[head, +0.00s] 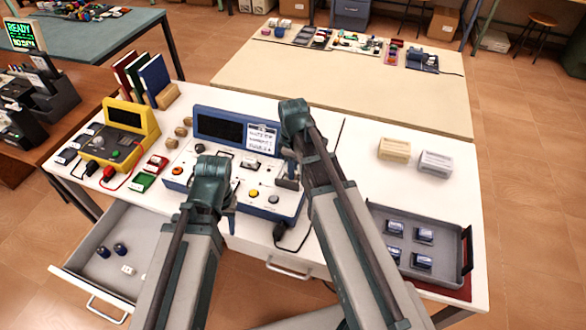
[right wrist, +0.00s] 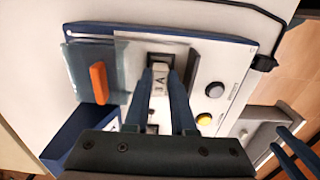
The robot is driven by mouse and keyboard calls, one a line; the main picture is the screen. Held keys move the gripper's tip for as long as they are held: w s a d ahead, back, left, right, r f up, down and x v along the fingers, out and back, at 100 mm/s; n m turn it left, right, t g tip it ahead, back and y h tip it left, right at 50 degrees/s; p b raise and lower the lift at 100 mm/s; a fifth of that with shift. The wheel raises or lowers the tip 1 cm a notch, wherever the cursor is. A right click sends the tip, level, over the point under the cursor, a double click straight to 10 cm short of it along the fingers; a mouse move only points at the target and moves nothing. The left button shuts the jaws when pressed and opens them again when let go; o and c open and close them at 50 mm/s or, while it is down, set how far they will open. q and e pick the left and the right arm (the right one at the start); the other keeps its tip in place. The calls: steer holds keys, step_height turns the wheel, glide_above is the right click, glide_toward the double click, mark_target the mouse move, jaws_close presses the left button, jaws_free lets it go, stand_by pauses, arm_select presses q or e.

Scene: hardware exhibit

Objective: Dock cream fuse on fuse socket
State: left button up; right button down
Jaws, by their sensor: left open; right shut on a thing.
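The cream fuse (right wrist: 153,98) is between the blue fingers of my right gripper (right wrist: 163,90) in the right wrist view, and the gripper is shut on it. The fuse's far end is at the dark fuse socket (right wrist: 160,58) on the device panel. I cannot tell whether it touches or sits in the socket. In the head view my right gripper (head: 288,170) is low over the right part of the blue-and-white device (head: 290,214), and the fuse is hidden there. My left gripper (head: 232,221) is open at the device's front edge; its fingers show at the right wrist view's lower right.
A yellow meter (head: 125,125) stands left of the device. The drawer (head: 97,240) is open at the front left. Two small boxes (head: 394,149) and a grey tray (head: 383,215) with several blue-and-white parts are on the right. The table between device and tray is mostly clear.

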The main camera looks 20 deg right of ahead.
steer(key=shift+f+b, duration=0.7)
stand_by(0.6)
steer(key=c, duration=1)
jaws_free()
steer(key=shift+r, duration=0.15)
step_height(320, 180, up, 11)
steer(key=p, duration=1.1)
steer(key=s+a+m, duration=0.2)
steer(key=s+a, duration=0.1)
steer(key=s, duration=0.1)
steer(key=s+a+m, duration=0.3)
steer(key=s+a, duration=0.1)
steer(key=s, duration=0.1)
steer(key=s+a+m+h, duration=0.1)
steer(key=s+a+m, duration=0.1)
steer(key=s+a, duration=0.2)
steer(key=shift+s, duration=0.5)
